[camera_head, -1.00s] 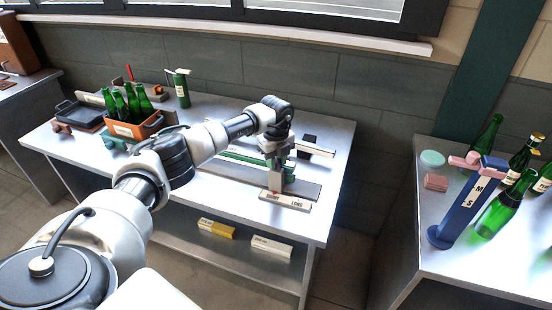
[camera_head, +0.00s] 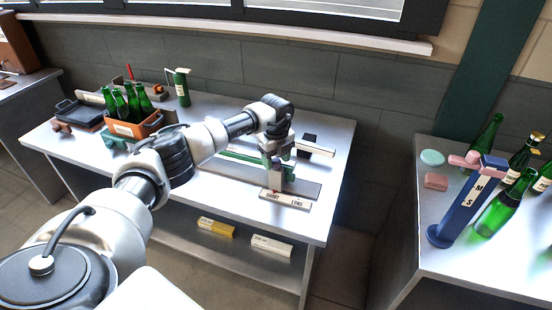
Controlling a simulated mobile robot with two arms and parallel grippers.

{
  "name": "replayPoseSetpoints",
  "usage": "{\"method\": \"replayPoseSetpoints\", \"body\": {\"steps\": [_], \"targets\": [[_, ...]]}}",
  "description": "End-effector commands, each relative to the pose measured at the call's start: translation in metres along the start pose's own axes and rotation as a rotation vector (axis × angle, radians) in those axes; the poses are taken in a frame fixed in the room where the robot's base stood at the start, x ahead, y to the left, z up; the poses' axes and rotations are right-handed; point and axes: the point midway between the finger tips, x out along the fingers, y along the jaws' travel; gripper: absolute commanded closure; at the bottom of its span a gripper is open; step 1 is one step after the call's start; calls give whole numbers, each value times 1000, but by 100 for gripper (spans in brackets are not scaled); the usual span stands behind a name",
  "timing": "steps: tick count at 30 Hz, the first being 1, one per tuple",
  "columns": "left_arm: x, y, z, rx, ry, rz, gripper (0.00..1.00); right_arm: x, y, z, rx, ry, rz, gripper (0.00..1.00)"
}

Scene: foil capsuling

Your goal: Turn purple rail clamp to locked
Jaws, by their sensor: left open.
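My left arm reaches across the picture to the rail fixture on the middle table. My left gripper (camera_head: 277,166) points down over the fixture and is open. The fixture has a grey base (camera_head: 308,189), a green rail (camera_head: 240,155) and a front plate marked SHORT and LONG (camera_head: 286,199). I cannot make out a purple clamp; the gripper and wrist cover part of the fixture, and the clamp may be behind them. I cannot tell whether the fingers touch anything. My right gripper is not in view.
An orange crate of green bottles (camera_head: 131,130) and a lone green bottle (camera_head: 182,88) stand at the table's left. Yellow (camera_head: 216,227) and white (camera_head: 271,245) boxes lie on the lower shelf. The right table holds bottles and a blue stand (camera_head: 461,209).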

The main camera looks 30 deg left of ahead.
Motion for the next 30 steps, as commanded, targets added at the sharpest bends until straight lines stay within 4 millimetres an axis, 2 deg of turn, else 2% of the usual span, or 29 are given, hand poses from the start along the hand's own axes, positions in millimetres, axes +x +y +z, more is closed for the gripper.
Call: {"method": "replayPoseSetpoints", "body": {"steps": [5,12,18,23,30], "targets": [[-20,-1,1,1,-2,-5,46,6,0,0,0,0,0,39],[-69,-1,1,0,-2,-7,46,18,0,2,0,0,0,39],[-98,0,1,-1,-2,-4,46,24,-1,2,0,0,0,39],[-107,0,1,-1,-1,-2,46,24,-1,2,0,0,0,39],[-108,0,1,-1,-1,-1,46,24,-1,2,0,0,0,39]]}}
